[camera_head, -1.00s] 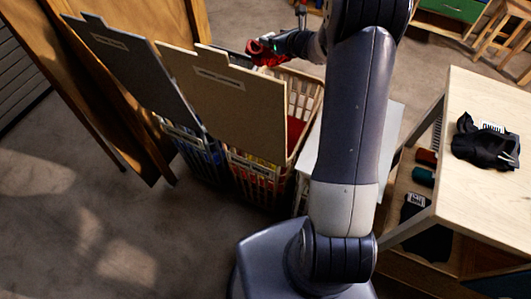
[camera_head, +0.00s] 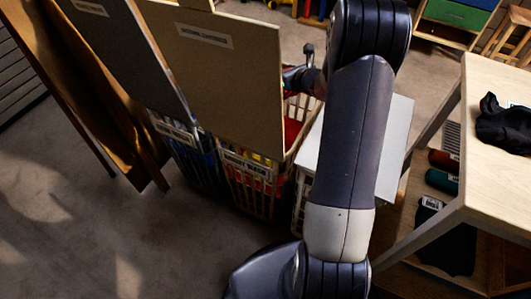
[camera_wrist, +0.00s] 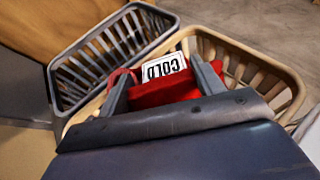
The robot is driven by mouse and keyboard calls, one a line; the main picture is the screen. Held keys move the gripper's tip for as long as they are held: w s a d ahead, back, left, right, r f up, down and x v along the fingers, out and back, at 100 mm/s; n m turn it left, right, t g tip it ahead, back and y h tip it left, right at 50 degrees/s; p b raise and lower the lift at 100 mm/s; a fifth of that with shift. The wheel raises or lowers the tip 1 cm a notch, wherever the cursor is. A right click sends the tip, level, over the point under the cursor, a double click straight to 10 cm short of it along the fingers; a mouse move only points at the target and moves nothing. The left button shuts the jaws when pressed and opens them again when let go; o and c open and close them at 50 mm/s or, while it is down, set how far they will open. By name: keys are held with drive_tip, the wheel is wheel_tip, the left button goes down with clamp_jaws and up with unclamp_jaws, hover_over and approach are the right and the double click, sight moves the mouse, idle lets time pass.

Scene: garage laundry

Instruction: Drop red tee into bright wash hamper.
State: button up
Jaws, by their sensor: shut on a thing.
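My gripper (camera_wrist: 164,84) is shut on the red tee (camera_wrist: 165,92), which shows between the two fingers with a white tag reading COLD. In the wrist view the tee is over the beige basket hamper (camera_wrist: 272,62); I cannot tell whether it touches anything inside. In the head view this beige hamper (camera_head: 252,192) has a front label that looks like "bright wash", and red cloth (camera_head: 293,131) shows through its opening.
A tan board (camera_head: 222,85) rises at the beige hamper. A dark hamper (camera_wrist: 98,62) stands beside it, with a dark board (camera_head: 112,55) at left. A pale-topped stand (camera_head: 385,145) is close on the right. A wooden table (camera_head: 490,165) bears a black garment (camera_head: 505,125).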

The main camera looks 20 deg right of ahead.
drive_tip(key=shift+f+b, duration=0.95)
drive_tip(key=shift+f, duration=2.1)
drive_tip(key=o, duration=1.1)
drive_tip(key=shift+o, duration=0.2)
drive_tip(key=v, duration=1.1)
drive_tip(key=shift+f, duration=0.1)
